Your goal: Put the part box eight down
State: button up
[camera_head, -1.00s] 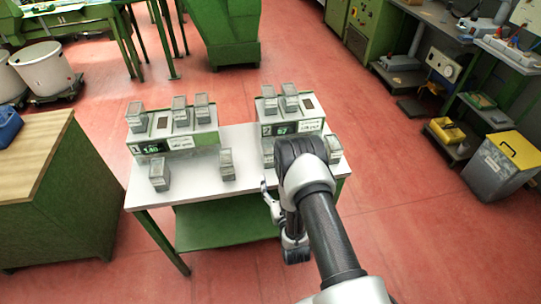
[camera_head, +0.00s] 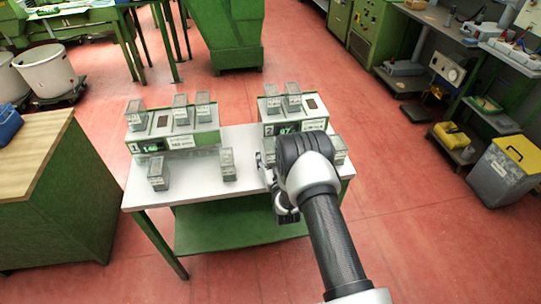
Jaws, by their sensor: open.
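Several grey part boxes stand on the white table (camera_head: 195,194) and on two green-and-grey units. Three boxes (camera_head: 135,115) (camera_head: 181,109) (camera_head: 203,107) are on the left unit (camera_head: 177,142), and two (camera_head: 272,99) (camera_head: 292,97) are on the right unit (camera_head: 290,124). Two more (camera_head: 158,176) (camera_head: 228,164) stand on the table's front left and middle. Another (camera_head: 340,149) is partly hidden at the right by my arm. I cannot tell which box is eight. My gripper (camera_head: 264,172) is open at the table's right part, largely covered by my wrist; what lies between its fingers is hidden.
The right unit has a bare dark patch (camera_head: 310,101) beside its boxes. A wooden-topped green cabinet (camera_head: 40,150) stands left. A grey bin with a yellow lid (camera_head: 505,168) and a workbench are at the right. The red floor (camera_head: 420,240) is clear around the table.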

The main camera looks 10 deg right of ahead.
jog(key=c, duration=1.2)
jog(key=shift+r, duration=0.1)
jog(key=shift+c, duration=0.4)
